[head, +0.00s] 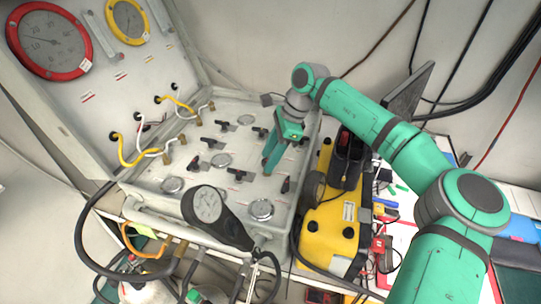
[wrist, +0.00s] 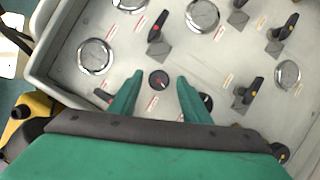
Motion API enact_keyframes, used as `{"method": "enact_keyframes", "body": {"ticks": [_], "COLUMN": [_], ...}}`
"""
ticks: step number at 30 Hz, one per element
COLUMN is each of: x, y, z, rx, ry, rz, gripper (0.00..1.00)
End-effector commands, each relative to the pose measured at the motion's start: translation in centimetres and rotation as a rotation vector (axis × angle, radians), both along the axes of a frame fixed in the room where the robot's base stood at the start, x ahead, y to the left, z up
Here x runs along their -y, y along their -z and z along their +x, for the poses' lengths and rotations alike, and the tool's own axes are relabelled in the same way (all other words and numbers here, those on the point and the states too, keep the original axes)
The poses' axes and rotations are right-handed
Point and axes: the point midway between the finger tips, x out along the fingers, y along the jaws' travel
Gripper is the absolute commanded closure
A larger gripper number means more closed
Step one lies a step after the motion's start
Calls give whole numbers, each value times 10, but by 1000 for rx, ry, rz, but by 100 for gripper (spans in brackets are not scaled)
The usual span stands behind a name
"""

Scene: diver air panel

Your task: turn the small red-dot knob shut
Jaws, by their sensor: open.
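The small round black knob with a red mark (wrist: 158,80) stands on the grey panel (wrist: 225,45) in the wrist view. My gripper (wrist: 160,77) is open, with one green fingertip to the left and one to the right of this knob. Gaps show between the knob and both fingers, so they look apart from it. In the head view my gripper (head: 268,168) points down over the right part of the panel, and I cannot make out the small knob there. A second small round black knob (wrist: 207,101) is partly hidden beside the right finger.
A red-dot lever handle (wrist: 158,26) and yellow-dot lever handles (wrist: 253,92) stand nearby, with round gauges (wrist: 203,15) among them. A large black-cased gauge (head: 208,205) stands at the panel's front. A yellow case (head: 330,225) lies right of the panel.

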Motion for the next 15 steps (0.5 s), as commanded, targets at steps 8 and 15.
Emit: {"method": "enact_keyframes", "body": {"ticks": [8,15], "x": [1,3], "y": [0,0], "z": [0,0], "rx": [0,-2], "ry": [1,7], "rz": [0,-1], "gripper": [83,96]}}
